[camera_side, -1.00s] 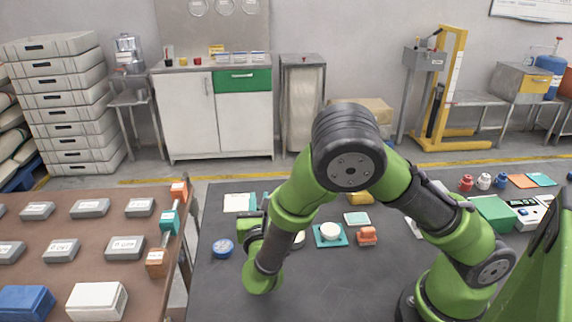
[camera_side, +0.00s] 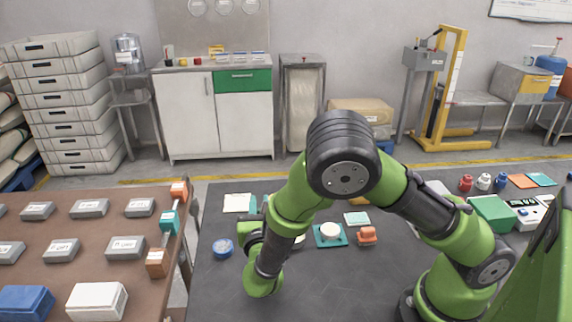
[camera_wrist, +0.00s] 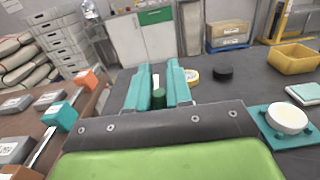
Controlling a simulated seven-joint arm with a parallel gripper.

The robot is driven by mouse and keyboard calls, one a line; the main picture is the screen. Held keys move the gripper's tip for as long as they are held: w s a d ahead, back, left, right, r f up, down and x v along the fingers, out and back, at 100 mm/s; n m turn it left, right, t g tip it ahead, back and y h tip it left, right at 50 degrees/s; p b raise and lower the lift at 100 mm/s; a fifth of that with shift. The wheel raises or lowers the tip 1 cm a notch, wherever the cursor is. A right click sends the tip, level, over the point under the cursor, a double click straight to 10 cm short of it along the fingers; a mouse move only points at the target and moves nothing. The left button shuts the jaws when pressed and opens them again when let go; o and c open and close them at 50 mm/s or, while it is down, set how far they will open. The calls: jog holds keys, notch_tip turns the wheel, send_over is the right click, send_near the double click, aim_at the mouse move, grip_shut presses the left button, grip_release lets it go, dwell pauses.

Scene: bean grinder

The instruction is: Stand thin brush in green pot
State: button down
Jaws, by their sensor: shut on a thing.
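My gripper (camera_wrist: 157,72) has two teal fingers that point away over the dark table, shut on a slim thing between them, which I take for the thin brush. Between the fingers a narrow pale piece (camera_wrist: 156,81) shows above a dark green cylinder (camera_wrist: 159,98). I cannot tell whether this green cylinder is the green pot or part of the held thing. In the side view my arm hides most of the gripper and what it holds.
A yellow bin (camera_wrist: 294,60) and a white round dish (camera_wrist: 287,118) on a teal base are further right.

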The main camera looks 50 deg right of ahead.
jog(key=shift+f, duration=1.1)
dwell(1.4)
jog(key=shift+c, duration=2)
grip_release()
notch_tip(320, 180, up, 7)
